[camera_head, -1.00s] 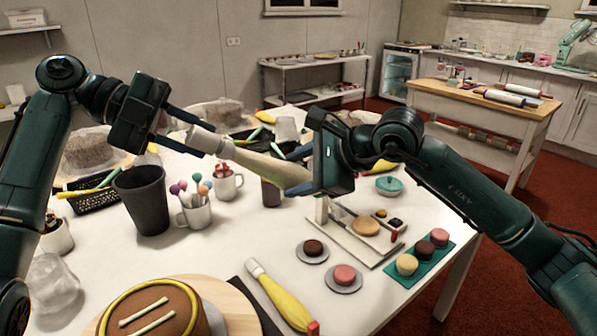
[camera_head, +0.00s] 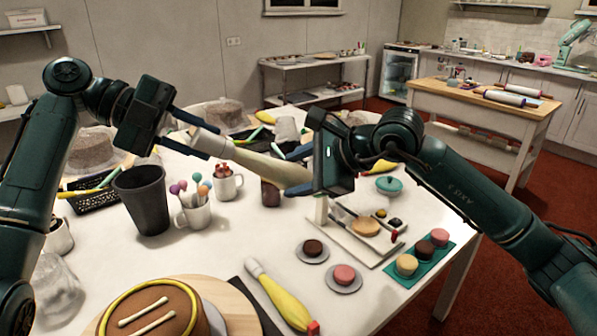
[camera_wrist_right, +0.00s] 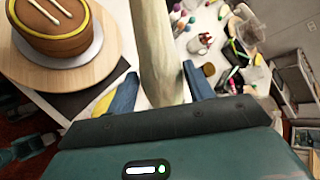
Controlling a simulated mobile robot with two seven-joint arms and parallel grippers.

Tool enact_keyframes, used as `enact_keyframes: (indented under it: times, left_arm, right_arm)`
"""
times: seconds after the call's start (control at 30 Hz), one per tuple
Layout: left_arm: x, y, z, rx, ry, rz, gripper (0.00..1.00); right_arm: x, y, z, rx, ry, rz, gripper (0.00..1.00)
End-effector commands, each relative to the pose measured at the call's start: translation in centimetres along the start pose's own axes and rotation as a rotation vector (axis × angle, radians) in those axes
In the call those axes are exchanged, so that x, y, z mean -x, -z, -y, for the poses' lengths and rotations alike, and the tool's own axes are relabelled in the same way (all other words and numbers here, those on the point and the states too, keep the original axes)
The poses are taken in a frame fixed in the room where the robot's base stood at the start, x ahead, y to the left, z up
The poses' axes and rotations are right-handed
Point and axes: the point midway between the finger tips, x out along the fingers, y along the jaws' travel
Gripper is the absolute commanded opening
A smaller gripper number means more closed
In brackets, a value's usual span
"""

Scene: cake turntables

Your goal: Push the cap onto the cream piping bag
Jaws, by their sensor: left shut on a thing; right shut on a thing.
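My left gripper (camera_head: 200,144) is shut on the white cap (camera_head: 210,143), held in the air above the table. My right gripper (camera_head: 291,172) is shut on the wide end of the pale cream piping bag (camera_head: 262,166). The bag slants up to the left, and its narrow end meets the cap. They look in line and touching, but I cannot tell how deep the cap sits. In the right wrist view the cream bag (camera_wrist_right: 162,50) runs up from between my right fingers; the cap is out of that view.
Below are a black cup (camera_head: 142,200), a mug of cake pops (camera_head: 194,215) and another mug (camera_head: 227,185). A yellow piping bag (camera_head: 280,297) lies in front, beside a brown cake (camera_head: 150,312). Small cakes stand on a teal tray (camera_head: 425,262) at right.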

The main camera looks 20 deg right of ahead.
Motion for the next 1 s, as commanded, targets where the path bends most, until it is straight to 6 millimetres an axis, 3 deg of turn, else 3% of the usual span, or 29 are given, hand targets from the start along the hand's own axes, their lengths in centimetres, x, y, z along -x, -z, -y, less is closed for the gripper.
enact_keyframes:
  times: [0.3,0.33,0.63,0.87,1.0]
  left_arm:
    - [-0.1,-0.1,0.0,0.0,0.0,0.0,0.12]
    - [-0.1,-0.1,0.0,0.0,0.0,0.0,0.29]
    - [-0.1,0.0,0.0,0.0,0.0,0.0,0.53]
    - [-0.1,0.0,0.0,0.0,0.0,0.0,0.53]
    - [1.0,-0.1,0.0,0.001,0.002,0.002,0.53]
  right_arm:
    - [0.1,-0.1,0.1,0.001,0.002,0.002,0.39]
    - [0.1,-0.1,0.1,0.001,0.002,0.002,0.39]
    - [0.1,-0.1,0.1,0.001,0.003,0.002,0.39]
    - [0.1,-0.1,0.1,0.001,0.003,0.002,0.39]
    - [0.1,-0.1,0.1,0.001,0.003,0.002,0.39]
